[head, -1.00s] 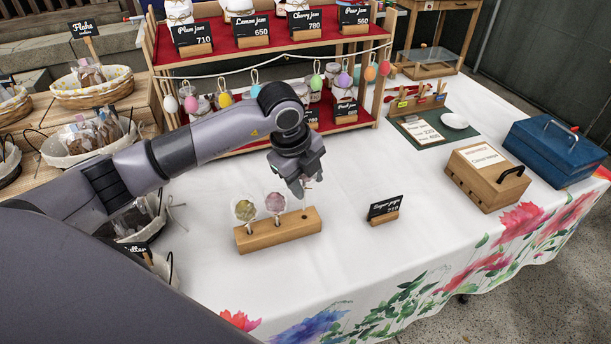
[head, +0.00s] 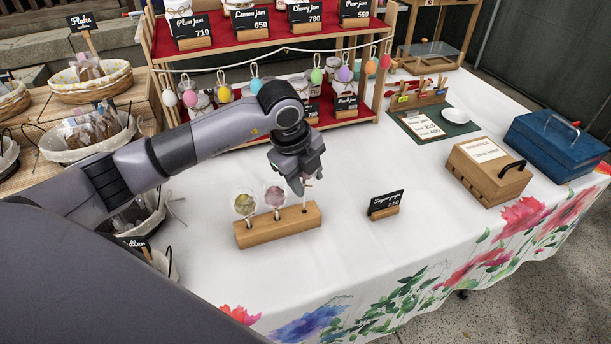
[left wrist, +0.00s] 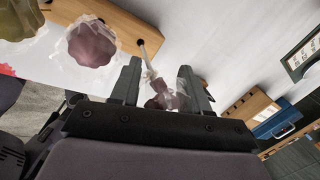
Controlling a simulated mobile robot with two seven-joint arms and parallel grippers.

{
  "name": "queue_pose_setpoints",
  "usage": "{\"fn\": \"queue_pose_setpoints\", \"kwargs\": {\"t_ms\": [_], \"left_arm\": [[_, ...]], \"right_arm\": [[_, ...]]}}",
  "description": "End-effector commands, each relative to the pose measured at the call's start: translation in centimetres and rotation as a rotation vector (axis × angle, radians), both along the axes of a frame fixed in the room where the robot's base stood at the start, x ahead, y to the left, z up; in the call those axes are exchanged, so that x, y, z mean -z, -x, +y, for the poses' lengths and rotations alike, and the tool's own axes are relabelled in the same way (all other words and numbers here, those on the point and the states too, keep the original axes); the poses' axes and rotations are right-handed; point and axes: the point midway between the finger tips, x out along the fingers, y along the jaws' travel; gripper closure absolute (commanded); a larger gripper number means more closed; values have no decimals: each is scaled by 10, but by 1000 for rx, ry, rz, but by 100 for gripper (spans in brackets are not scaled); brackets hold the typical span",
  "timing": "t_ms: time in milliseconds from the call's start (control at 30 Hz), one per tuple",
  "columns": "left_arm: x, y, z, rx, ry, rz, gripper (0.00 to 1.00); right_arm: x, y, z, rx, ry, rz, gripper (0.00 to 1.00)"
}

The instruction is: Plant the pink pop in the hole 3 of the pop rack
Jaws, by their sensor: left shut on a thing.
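The wooden pop rack (head: 262,232) lies on the white tablecloth. A yellow-green pop (head: 244,204) and a mauve-pink pop (head: 275,197) stand in its left and middle holes. My left gripper (head: 303,187) is over the rack's right end. It is shut on a wrapped, dusky pink pop (left wrist: 166,96), which shows between the fingers in the left wrist view. The pop's stick points at the hole near the end of the rack (left wrist: 110,20). Its tip meets that hole in the picture; how deep it sits I cannot tell. My right gripper is not in view.
A small black price sign (head: 385,204) stands right of the rack. Farther right are a wooden box (head: 487,178) and a blue cash box (head: 556,147). The jam shelf (head: 262,50) with hanging eggs stands behind. The tablecloth in front of the rack is clear.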

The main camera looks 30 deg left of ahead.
Motion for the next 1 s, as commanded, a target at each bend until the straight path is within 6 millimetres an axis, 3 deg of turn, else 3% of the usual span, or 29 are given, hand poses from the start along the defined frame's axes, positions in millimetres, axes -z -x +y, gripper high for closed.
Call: {"fn": "queue_pose_setpoints", "kwargs": {"t_ms": [1000], "left_arm": [[8,0,0,0,0,0,64]], "right_arm": [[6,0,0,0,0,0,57]]}}
